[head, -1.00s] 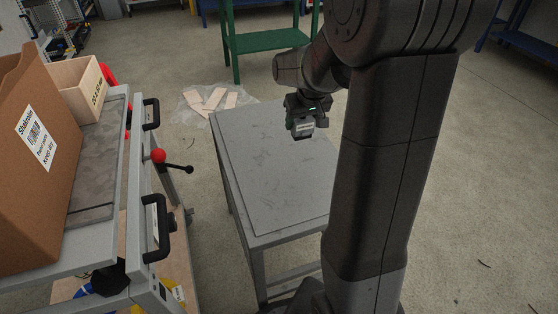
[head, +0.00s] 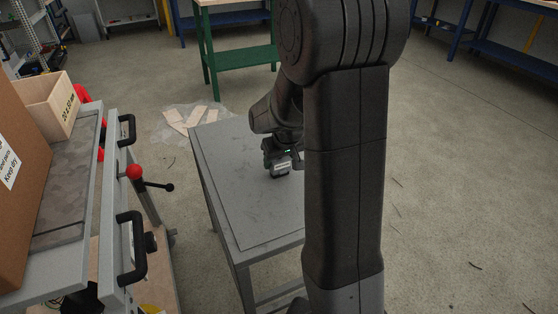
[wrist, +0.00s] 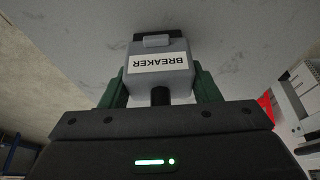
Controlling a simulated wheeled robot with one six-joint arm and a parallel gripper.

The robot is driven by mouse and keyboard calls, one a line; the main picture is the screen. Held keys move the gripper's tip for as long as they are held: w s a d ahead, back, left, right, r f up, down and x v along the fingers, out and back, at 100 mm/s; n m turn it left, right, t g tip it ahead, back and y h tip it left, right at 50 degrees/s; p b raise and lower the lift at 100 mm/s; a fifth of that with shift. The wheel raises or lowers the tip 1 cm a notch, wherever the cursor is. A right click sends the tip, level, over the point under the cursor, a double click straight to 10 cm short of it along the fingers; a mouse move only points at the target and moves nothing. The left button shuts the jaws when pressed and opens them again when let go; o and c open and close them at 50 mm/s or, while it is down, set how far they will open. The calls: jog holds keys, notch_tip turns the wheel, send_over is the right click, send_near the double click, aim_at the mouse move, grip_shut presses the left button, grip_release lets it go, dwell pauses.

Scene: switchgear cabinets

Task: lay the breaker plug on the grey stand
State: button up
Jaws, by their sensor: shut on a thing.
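The grey breaker plug (wrist: 158,70) has a white label reading BREAKER, upside down in the wrist view. My gripper (wrist: 160,92) is shut on it, with a green finger on each side. In the head view my gripper (head: 280,160) and the plug (head: 281,170) are over the far part of the grey stand (head: 240,205). The stand's flat top fills the upper part of the wrist view (wrist: 235,30). I cannot tell whether the plug touches the stand. My arm hides the stand's right side.
A grey cart (head: 85,215) with black handles, a cardboard box (head: 20,190) and a wooden box (head: 52,105) stands at the left. A green-legged table (head: 240,55) is behind. The near stand top is clear.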

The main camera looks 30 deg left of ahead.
jog(key=shift+f, duration=0.15)
jog(key=o, duration=1.2)
jog(key=shift+r, duration=0.4)
jog(key=p+v, duration=0.3)
jog(key=v, duration=0.8)
jog(key=shift+d+r, duration=0.2)
jog(key=shift+r, duration=0.1)
jog(key=shift+s, duration=0.15)
